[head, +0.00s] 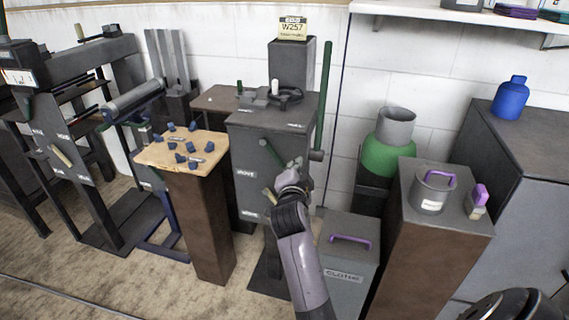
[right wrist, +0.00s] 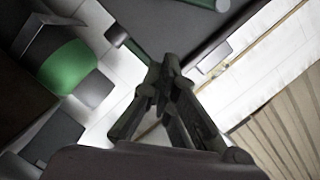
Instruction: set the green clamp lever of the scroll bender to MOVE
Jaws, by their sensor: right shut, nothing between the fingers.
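The scroll bender (head: 285,127) is a dark grey cabinet in the middle of the head view, with a tall green bar at its right side. A short green lever (head: 270,152) slants down to the right across its front. A label reading MOVE (head: 245,174) is to the lever's lower left. A second, duller green handle (head: 268,194) shows lower, partly behind my gripper. My right gripper (head: 293,174) is shut and empty in front of the cabinet, close to the short lever's lower end. The right wrist view shows its closed fingers (right wrist: 171,75) near a green bar (right wrist: 134,48); contact cannot be told.
A wooden-topped stand (head: 183,150) with several blue pegs is at the left. A grey bin (head: 350,252) with a purple handle stands low at the right, beside a pedestal (head: 440,225) holding a canister. A green cylinder (head: 388,155) stands behind.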

